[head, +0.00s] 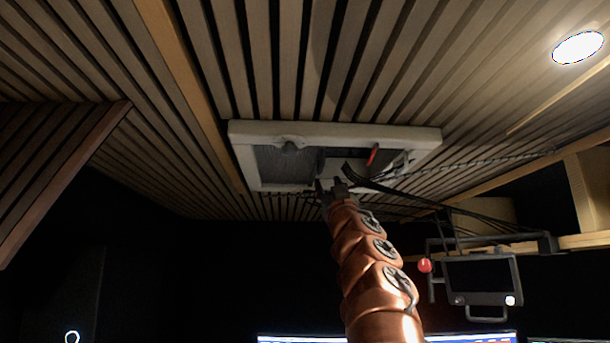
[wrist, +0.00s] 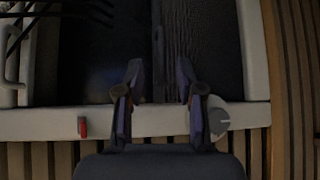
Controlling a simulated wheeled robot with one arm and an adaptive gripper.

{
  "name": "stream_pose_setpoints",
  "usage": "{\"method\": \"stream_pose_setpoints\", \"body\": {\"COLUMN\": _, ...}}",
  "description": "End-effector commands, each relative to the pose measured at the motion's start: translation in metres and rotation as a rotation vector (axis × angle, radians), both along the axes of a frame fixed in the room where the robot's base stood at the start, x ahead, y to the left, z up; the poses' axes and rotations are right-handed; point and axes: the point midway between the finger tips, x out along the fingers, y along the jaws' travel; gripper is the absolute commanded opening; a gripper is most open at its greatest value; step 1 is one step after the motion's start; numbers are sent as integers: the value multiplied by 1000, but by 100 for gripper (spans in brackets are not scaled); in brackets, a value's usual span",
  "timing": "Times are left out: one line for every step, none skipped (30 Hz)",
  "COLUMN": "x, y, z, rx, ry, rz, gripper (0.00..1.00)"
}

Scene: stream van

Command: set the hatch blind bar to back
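The ceiling hatch has a pale frame (head: 335,131), which also crosses the wrist view (wrist: 55,123). A grey mesh blind (head: 283,168) covers the left part of the hatch in the head view and the right part in the wrist view (wrist: 212,45). The narrow blind bar (wrist: 158,42) runs along the mesh's edge. My gripper (head: 333,185) is raised to the hatch's near side. In the wrist view my gripper (wrist: 160,78) is open, its fingers apart with the bar lined up between them. I see no contact, and the depth between them is unclear.
A red tab (wrist: 82,128) and a round grey knob (wrist: 218,119) sit on the hatch frame. Black cables (head: 440,205) hang right of my gripper. A monitor on a bracket (head: 482,273) is at lower right. Wood slats (head: 480,50) surround the hatch.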

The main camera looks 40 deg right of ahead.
Motion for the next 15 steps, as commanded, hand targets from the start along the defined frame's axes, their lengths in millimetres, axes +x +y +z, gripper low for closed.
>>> {"method": "stream_pose_setpoints", "body": {"x": -4, "y": -1, "z": 2, "rx": -15, "ry": -3, "rz": -4, "gripper": 37}}
{"method": "stream_pose_setpoints", "body": {"x": -6, "y": -1, "z": 4, "rx": -20, "ry": -5, "rz": -3, "gripper": 37}}
{"method": "stream_pose_setpoints", "body": {"x": -7, "y": -1, "z": 5, "rx": -25, "ry": -6, "rz": -3, "gripper": 37}}
{"method": "stream_pose_setpoints", "body": {"x": -7, "y": -1, "z": 6, "rx": -28, "ry": -5, "rz": -4, "gripper": 37}}
{"method": "stream_pose_setpoints", "body": {"x": -6, "y": -1, "z": 8, "rx": -29, "ry": -5, "rz": -3, "gripper": 37}}
{"method": "stream_pose_setpoints", "body": {"x": -5, "y": -2, "z": 9, "rx": -30, "ry": -5, "rz": -3, "gripper": 37}}
{"method": "stream_pose_setpoints", "body": {"x": -4, "y": -2, "z": 11, "rx": -30, "ry": -5, "rz": -3, "gripper": 37}}
{"method": "stream_pose_setpoints", "body": {"x": -2, "y": -3, "z": 13, "rx": -29, "ry": -5, "rz": -2, "gripper": 37}}
{"method": "stream_pose_setpoints", "body": {"x": 0, "y": -4, "z": 16, "rx": -29, "ry": -4, "rz": -1, "gripper": 37}}
{"method": "stream_pose_setpoints", "body": {"x": 2, "y": -5, "z": 18, "rx": -28, "ry": -3, "rz": -2, "gripper": 37}}
{"method": "stream_pose_setpoints", "body": {"x": 5, "y": -6, "z": 20, "rx": -29, "ry": -3, "rz": -1, "gripper": 37}}
{"method": "stream_pose_setpoints", "body": {"x": 8, "y": -8, "z": 23, "rx": -28, "ry": -2, "rz": -1, "gripper": 37}}
{"method": "stream_pose_setpoints", "body": {"x": 10, "y": -9, "z": 26, "rx": -29, "ry": -3, "rz": -1, "gripper": 37}}
{"method": "stream_pose_setpoints", "body": {"x": 13, "y": -10, "z": 29, "rx": -29, "ry": -4, "rz": 0, "gripper": 37}}
{"method": "stream_pose_setpoints", "body": {"x": 15, "y": -11, "z": 33, "rx": -29, "ry": -4, "rz": 0, "gripper": 37}}
